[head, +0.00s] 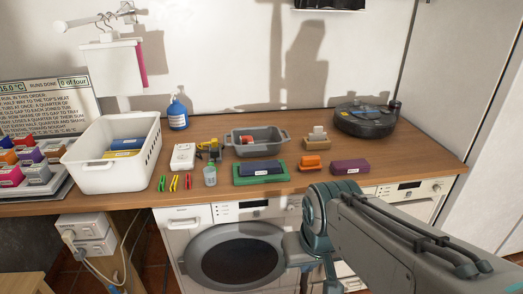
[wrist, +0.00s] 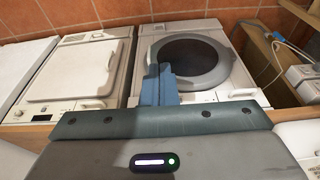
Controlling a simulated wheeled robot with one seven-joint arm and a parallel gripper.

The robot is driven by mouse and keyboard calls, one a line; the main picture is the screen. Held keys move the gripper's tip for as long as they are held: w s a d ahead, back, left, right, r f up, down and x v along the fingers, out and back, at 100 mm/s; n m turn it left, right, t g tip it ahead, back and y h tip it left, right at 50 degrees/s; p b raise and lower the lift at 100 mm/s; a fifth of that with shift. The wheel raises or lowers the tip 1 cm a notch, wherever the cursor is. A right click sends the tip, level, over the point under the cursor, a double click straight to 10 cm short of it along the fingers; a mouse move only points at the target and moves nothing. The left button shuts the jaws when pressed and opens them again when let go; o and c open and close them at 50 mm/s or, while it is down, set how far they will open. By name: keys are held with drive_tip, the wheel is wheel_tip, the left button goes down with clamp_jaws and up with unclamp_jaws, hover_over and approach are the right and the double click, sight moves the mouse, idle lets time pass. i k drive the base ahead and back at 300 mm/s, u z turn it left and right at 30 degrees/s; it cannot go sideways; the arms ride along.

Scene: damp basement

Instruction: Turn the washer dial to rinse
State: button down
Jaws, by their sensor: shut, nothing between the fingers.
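The washer (head: 185,222) stands under the wooden counter in the head view, with a round dark door and a control panel along its top edge. A small dark display (head: 253,204) shows on that panel. My arm covers the panel's right end, and I cannot make out the dial clearly. In the wrist view the washer (wrist: 213,38) appears with its panel toward the bottom. My gripper (wrist: 159,70) is shut and empty, its blue fingers overlapping the washer's front beside the door ring. I cannot tell whether they touch it.
A second white appliance (head: 412,190) stands right of the washer. Wall plugs and a cable (head: 85,235) are at the lower left.

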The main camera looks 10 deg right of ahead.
sight(290, 208)
drive_tip(key=z, duration=2.2)
drive_tip(key=k, duration=0.8)
drive_tip(key=u, duration=1.05)
drive_tip(key=i, duration=0.5)
